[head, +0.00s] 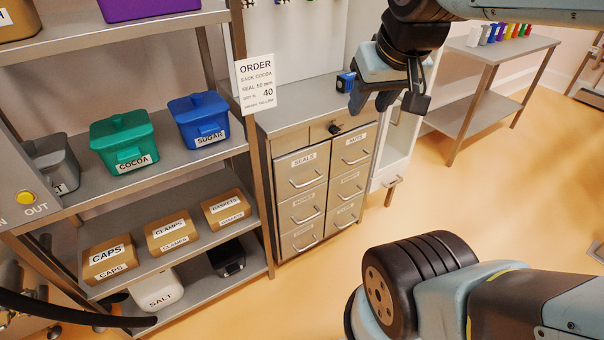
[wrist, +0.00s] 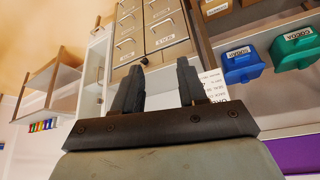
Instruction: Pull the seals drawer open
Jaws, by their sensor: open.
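The seals drawer (head: 301,177) is the upper left drawer of a cabinet with two columns of labelled drawers. Its front looks flush with its neighbours, and its bar handle (head: 306,180) is on the lower part of the front. My gripper (head: 382,101) is in the air in front of the cabinet top, above and right of the seals drawer in the head view. In the wrist view my gripper (wrist: 160,80) has its two fingers apart with nothing between them.
A shelf unit (head: 170,131) with cocoa and sugar tubs and caps, clamps and gaskets boxes stands left of the cabinet. An order sign (head: 256,82) hangs at its post. A side table (head: 492,50) with coloured items stands right. The floor (head: 330,265) before the drawers is clear.

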